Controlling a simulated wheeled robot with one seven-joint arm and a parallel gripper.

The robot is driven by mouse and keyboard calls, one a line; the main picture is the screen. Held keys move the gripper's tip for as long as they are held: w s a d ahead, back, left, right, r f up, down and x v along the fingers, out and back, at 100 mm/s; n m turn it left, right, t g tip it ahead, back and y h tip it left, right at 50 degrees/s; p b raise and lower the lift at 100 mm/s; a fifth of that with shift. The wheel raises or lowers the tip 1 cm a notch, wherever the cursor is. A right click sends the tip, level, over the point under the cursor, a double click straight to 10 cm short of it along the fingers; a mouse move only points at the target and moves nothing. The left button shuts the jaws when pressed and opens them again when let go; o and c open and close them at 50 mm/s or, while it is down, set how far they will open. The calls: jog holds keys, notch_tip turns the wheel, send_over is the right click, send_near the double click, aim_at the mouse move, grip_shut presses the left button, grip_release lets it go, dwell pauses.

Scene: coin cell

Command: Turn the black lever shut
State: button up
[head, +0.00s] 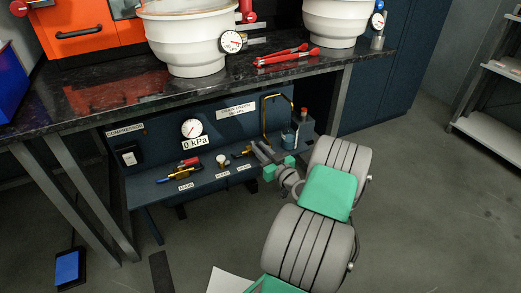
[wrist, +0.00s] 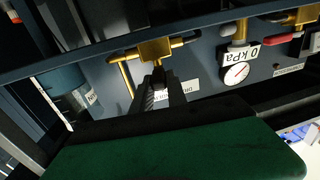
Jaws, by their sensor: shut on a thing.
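The black lever (wrist: 158,75) is on a brass valve (wrist: 153,50) under the workbench. In the wrist view its dark end sits between my two fingertips. My gripper (wrist: 159,88) is shut on it, and the fingers hide most of the lever. In the head view my gripper (head: 258,151) reaches the right-hand brass valve (head: 244,153) on the dark blue panel shelf. The lever is too small and covered there to tell its exact angle.
A pressure gauge (head: 191,128) above a "0 kPa" label is on the panel. Another brass valve with red and blue handles (head: 190,161) stands to the left. A bent brass pipe (head: 264,112) rises close behind my gripper. The bench top (head: 120,95) overhangs the panel.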

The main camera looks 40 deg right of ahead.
grip_shut()
jog(key=shift+w+a+m+g+h, duration=0.1)
jog(key=shift+a+m+g+h, duration=0.1)
jog(key=shift+m+h, duration=0.3)
jog(key=shift+a+m+g+h, duration=0.15)
jog(key=shift+m+h, duration=0.15)
jog(key=shift+h, duration=0.4)
jog(key=o, duration=0.8)
grip_release()
jog(key=shift+o, duration=0.2)
jog(key=v, duration=0.7)
jog(key=shift+s, duration=0.4)
jog(key=shift+a, duration=0.15)
